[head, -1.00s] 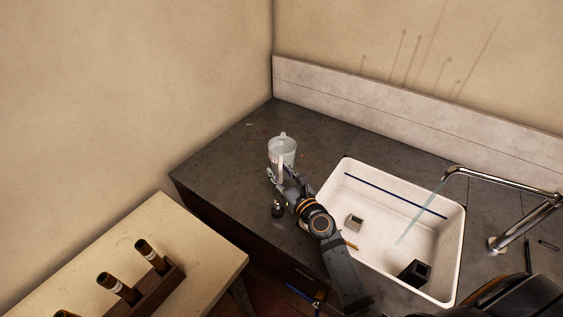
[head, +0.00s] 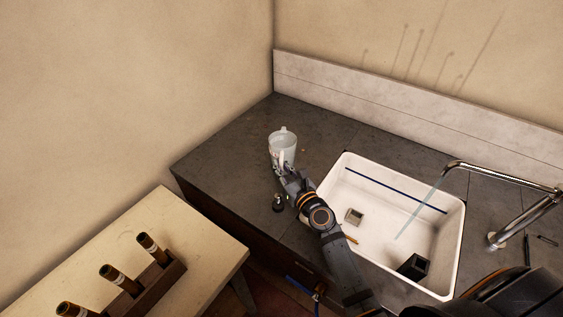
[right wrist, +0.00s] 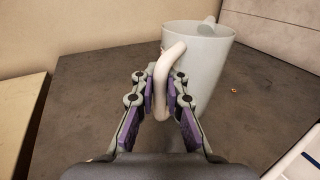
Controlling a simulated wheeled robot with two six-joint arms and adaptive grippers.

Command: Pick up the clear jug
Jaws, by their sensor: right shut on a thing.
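The clear jug (head: 282,145), pale and translucent, stands upright near the back left of the dark counter. In the right wrist view the jug (right wrist: 205,65) shows its open rim, spout and white curved handle (right wrist: 168,62). My right gripper (head: 284,170) is at the jug's near side. In the wrist view its purple-padded fingers (right wrist: 161,92) are closed on the handle from both sides. The jug's base is partly hidden by the fingers, so I cannot tell if it is clear of the counter. My left gripper is not in view.
A white sink (head: 452,245) with a running tap (head: 520,220) lies right of my arm. A small dark object (head: 278,203) stands on the counter beside my gripper. A wooden rack (head: 165,283) with several brown tubes sits on the pale table (head: 215,235) at lower left.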

